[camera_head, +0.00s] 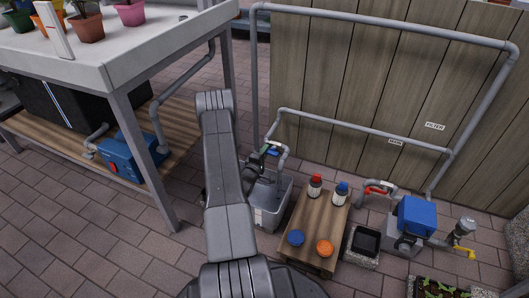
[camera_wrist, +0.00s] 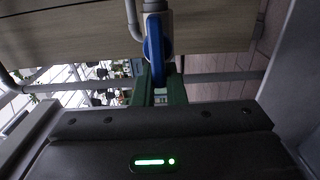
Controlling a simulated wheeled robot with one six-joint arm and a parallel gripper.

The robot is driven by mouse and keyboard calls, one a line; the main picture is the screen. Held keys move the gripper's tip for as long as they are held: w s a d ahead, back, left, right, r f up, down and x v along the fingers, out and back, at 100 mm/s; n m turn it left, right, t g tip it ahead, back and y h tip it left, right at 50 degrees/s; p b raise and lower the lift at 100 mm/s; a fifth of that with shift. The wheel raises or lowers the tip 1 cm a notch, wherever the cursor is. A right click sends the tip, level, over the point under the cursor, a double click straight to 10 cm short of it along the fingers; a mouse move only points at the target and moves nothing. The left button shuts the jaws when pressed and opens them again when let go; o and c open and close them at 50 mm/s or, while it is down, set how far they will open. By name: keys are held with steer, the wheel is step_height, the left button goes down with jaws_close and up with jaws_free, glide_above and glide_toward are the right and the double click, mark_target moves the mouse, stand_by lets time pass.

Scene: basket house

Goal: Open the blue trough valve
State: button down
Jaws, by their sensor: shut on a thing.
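The blue trough valve handle (camera_wrist: 153,45) hangs from a grey pipe in the wrist view, its lower end between the green fingertips of my gripper (camera_wrist: 160,90). My gripper is shut on it. In the head view my gripper (camera_head: 269,150) is at the pipe end above the grey trough (camera_head: 265,212). My arm hides part of the trough and most of the handle there. I cannot tell the handle's exact angle to the pipe from these views.
A wooden stand (camera_head: 318,222) with two bottles and two lids is right of the trough. A red-handled valve (camera_head: 380,188) and a blue box (camera_head: 417,215) are farther right. A white-topped bench (camera_head: 120,60) stands left. Grey pipes (camera_head: 365,130) run along the wooden wall.

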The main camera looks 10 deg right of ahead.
steer(key=c, duration=1.5)
jaws_free()
steer(key=p+v, duration=0.4)
steer(key=v, duration=1)
steer(key=shift+f, duration=0.1)
steer(key=shift+b+x, duration=2)
steer(key=shift+x, duration=5)
